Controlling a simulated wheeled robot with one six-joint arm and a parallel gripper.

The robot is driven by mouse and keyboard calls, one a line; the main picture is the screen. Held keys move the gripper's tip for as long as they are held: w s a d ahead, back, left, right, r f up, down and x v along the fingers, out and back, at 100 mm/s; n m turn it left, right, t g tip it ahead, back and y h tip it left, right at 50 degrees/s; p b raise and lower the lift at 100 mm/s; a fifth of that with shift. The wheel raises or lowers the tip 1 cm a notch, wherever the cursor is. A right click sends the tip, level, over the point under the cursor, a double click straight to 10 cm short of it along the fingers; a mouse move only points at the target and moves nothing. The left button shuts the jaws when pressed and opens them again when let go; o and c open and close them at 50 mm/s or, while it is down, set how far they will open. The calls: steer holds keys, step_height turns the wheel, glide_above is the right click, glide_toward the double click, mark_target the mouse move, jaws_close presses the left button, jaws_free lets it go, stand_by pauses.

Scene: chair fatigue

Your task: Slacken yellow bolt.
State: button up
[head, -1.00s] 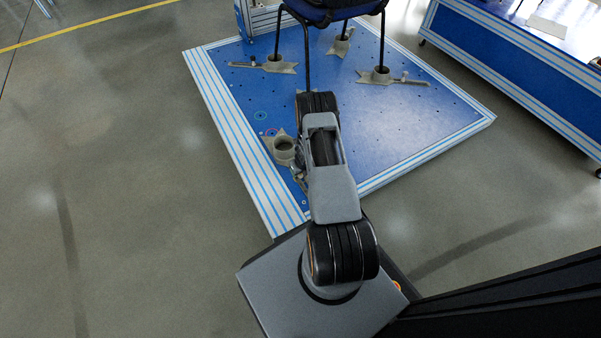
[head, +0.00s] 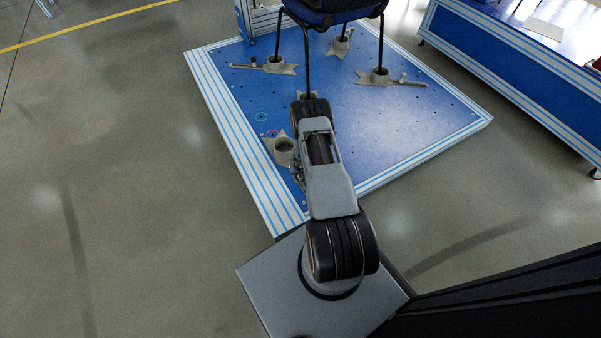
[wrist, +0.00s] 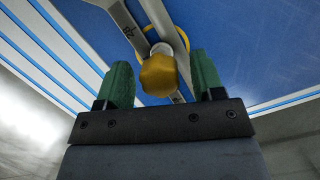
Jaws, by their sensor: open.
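The yellow bolt (wrist: 158,74) shows in the wrist view, with a faceted yellow head and a pale collar behind it. It sits at a grey metal clamp piece (wrist: 122,16) over the blue platform. My gripper (wrist: 162,80) has two green fingers, one on each side of the bolt head. The fingers are apart, with a visible gap between the bolt head and each finger. In the head view my arm hides the gripper and the bolt.
The blue platform (head: 222,98) has striped edges and bears several grey foot clamps, such as one at the right (head: 379,77). A chair (head: 330,10) stands on it with its legs in clamps. A blue bench (head: 520,75) stands at the right. The floor at the left is clear.

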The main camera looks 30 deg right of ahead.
stand_by(0.3)
steer(key=shift+m+g+h, duration=0.3)
steer(key=shift+m+h, duration=0.1)
steer(key=shift+m, duration=1.6)
steer(key=c, duration=0.6)
steer(key=shift+n+b, duration=0.4)
steer(key=shift+n, duration=0.3)
steer(key=shift+n, duration=0.4)
steer(key=shift+n+y, duration=0.3)
